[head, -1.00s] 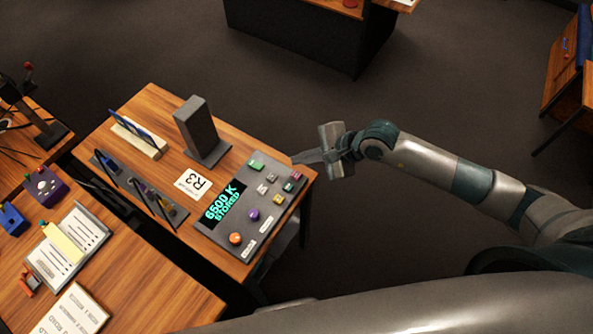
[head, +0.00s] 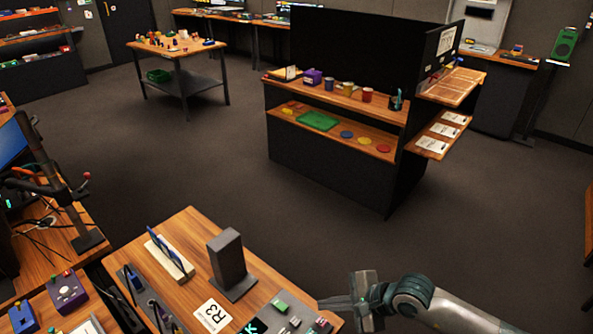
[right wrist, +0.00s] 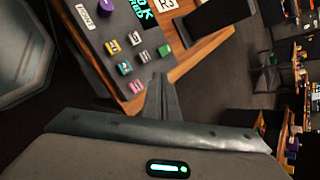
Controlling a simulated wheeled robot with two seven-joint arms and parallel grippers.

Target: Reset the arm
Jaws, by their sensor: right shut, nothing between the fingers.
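My right gripper (head: 330,302) is at the bottom of the head view, its closed fingers pointing left toward the right edge of the wooden table. The fingers are shut and hold nothing; they also show in the right wrist view (right wrist: 163,95). The grey trackball panel (right wrist: 112,43), with coloured buttons and a lit display, lies on that table beside the fingers. In the head view only the panel's far part, with a green button (head: 280,306), is in the picture. Whether the fingertips touch the table edge cannot be told. My left gripper is not in view.
A dark grey upright block (head: 228,258), a pen rack (head: 170,256) and an R3 card (head: 212,315) are on the table. A black shelf unit (head: 330,178) stands beyond it. The floor between them is clear.

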